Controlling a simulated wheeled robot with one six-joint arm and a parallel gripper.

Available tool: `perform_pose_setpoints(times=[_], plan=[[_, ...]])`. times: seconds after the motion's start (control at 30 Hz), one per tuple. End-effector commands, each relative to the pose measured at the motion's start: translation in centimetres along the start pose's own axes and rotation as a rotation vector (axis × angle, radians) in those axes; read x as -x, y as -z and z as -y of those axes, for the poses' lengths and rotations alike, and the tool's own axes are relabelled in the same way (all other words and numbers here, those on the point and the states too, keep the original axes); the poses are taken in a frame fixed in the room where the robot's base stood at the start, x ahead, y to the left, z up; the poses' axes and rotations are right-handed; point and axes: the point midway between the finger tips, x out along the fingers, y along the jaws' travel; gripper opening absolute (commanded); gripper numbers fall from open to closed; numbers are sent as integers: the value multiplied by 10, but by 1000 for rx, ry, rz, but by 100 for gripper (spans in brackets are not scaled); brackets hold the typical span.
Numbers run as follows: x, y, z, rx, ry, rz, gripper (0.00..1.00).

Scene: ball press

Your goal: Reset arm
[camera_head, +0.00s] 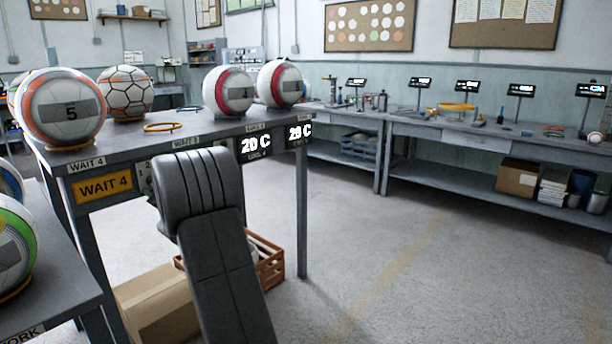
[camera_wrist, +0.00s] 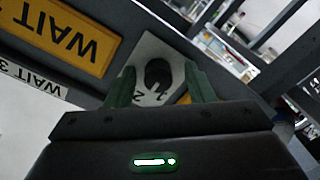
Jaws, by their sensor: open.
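On that table stand a ball marked 5 (camera_head: 58,108), a white ball with dark and orange lines (camera_head: 126,92), and two red-and-white balls (camera_head: 229,90) (camera_head: 281,83). An empty yellow ring (camera_head: 163,127) lies between them.
A lower table (camera_head: 60,290) at the left holds a green-and-white ball (camera_head: 14,245). A cardboard box (camera_head: 160,300) and a brown crate (camera_head: 270,262) are on the floor by the table. A long workbench (camera_head: 470,133) runs along the back right. The floor at the right is open.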

Motion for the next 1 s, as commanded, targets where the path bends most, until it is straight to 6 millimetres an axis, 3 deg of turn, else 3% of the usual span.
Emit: perform_pose_setpoints(times=[0.8, 1.0], plan=[[1, 3, -3, -792, 2, -18, 49], [35, 1, -2, -784, 0, -18, 49]])
